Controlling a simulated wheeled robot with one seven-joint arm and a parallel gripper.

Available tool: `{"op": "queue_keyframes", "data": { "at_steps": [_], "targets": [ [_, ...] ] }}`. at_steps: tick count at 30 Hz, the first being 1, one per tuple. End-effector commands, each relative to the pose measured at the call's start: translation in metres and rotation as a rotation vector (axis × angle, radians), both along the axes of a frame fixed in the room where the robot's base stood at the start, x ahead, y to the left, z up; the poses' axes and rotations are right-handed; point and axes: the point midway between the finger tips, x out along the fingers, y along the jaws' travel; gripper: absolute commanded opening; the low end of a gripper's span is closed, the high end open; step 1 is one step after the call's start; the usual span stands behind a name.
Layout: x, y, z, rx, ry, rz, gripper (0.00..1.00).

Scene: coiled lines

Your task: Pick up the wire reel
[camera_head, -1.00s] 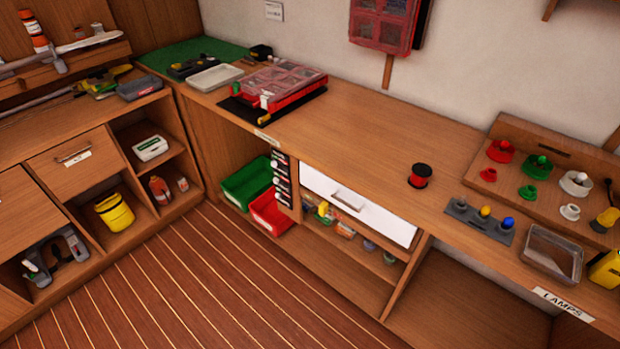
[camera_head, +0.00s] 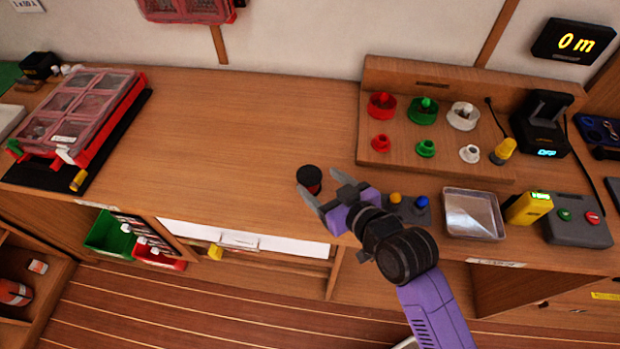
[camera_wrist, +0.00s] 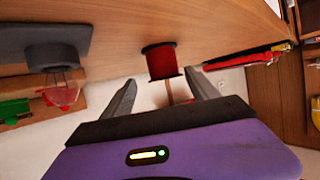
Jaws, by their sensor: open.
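The wire reel (camera_head: 310,179) is a small spool with black ends and red wire, standing on the wooden workbench (camera_head: 250,130). In the wrist view the reel (camera_wrist: 161,61) shows just beyond and between the two fingertips. My gripper (camera_head: 323,190) is open beside the reel, at its right in the head view, with its fingers pointing toward it. Nothing is between the fingers. I cannot tell whether a fingertip touches the reel.
A red compartment case (camera_head: 85,110) lies at the left. A wooden stand (camera_head: 430,157) with red, green and white pieces is at the back right. A metal tray (camera_head: 473,213) and yellow device (camera_head: 528,207) stand right of my gripper. The bench left of the reel is clear.

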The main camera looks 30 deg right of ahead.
Motion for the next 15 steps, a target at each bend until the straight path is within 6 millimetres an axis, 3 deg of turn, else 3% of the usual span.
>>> {"op": "queue_keyframes", "data": {
  "at_steps": [15],
  "targets": [
    [0.056, 0.01, -0.017, -0.001, -0.002, 0.0, 0.69]
  ]
}}
